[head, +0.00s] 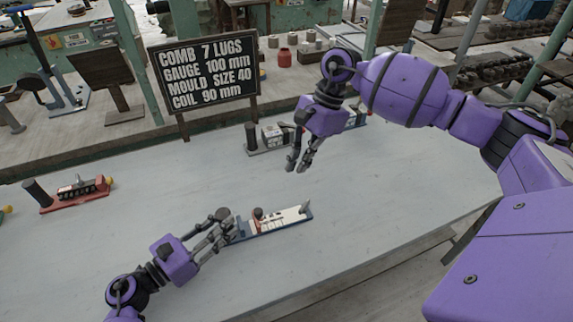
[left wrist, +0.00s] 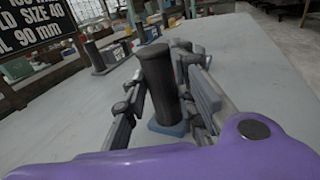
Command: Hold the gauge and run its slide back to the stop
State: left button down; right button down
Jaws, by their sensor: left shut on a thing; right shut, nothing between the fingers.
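The gauge is a narrow blue-based board (head: 284,225) with a white scale face, lying on the pale table. A small slide with a dark brown knob (head: 258,214) stands on its left half, and a small grey upright is at its right end. My left gripper (head: 222,229) is shut around the gauge's dark upright post at the left end. The left wrist view shows this post (left wrist: 160,80) between the fingers, above a blue base corner (left wrist: 168,128). My right gripper (head: 299,166) is shut and empty, above the table behind the gauge, apart from the slide.
A black sign (head: 205,70) reads gauge 100 mm. A red-based tool (head: 75,196) with a dark post lies at the left. A grey-based tool (head: 268,146) lies behind my right gripper. The table (head: 380,205) is clear right of the gauge; its front edge runs below.

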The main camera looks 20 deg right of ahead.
pick_arm(q)
jog(key=c, duration=1.4)
grip_release()
jog(key=shift+o, duration=0.2)
jog(key=shift+a, duration=0.1)
